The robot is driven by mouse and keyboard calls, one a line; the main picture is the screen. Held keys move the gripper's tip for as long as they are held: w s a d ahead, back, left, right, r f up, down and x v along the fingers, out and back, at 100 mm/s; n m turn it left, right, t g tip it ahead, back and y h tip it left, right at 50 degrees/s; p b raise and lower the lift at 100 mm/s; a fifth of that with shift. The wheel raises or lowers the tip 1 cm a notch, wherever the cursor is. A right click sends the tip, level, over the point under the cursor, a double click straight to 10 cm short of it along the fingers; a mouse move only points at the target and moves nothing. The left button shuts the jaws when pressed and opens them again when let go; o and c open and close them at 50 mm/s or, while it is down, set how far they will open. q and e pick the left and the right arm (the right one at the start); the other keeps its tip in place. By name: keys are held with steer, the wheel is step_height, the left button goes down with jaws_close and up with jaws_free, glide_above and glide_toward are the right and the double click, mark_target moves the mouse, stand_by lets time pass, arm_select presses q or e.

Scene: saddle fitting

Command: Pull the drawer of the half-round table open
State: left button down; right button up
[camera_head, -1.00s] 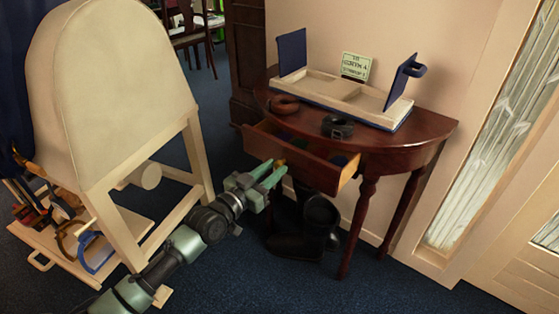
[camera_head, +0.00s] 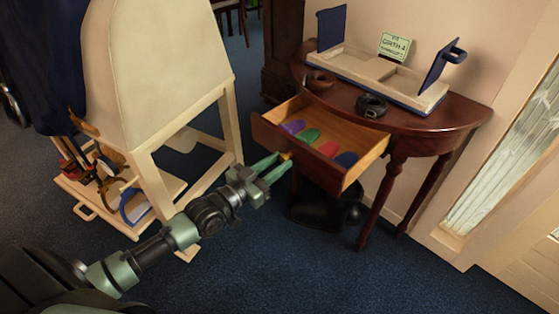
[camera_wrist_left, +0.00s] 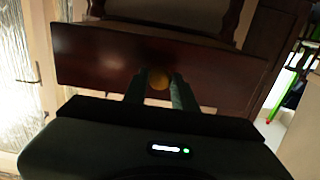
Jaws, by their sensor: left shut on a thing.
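The half-round table (camera_head: 440,116) is dark polished wood and stands against the wall. Its drawer (camera_head: 372,150) is pulled well out, and colored items in purple, green, red and blue lie inside it. My left gripper (camera_head: 282,162) is at the middle of the drawer front, shut on the round brass knob (camera_wrist_left: 159,79). In the left wrist view the fingers (camera_wrist_left: 160,88) stand on both sides of the knob, with the drawer front (camera_wrist_left: 100,62) behind it. My right gripper is not in view.
A blue-ended wooden tray (camera_head: 400,90), a green sign (camera_head: 394,45) and two dark strap coils (camera_head: 371,105) are on the tabletop. Dark boots (camera_head: 325,208) stand below. A cream padded stand (camera_head: 160,75) is at left. Blue carpet (camera_head: 290,265) is clear in front.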

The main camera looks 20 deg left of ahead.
arm_select(q)
steer(key=c, duration=1.1)
jaws_free()
steer(key=shift+s+a, duration=0.1)
steer(key=shift+s, duration=0.1)
steer(key=p+v, duration=0.1)
steer(key=v, duration=0.6)
steer(key=shift+s, duration=0.2)
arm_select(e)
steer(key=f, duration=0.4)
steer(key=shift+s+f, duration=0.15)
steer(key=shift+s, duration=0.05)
arm_select(q)
steer(key=shift+f, duration=0.1)
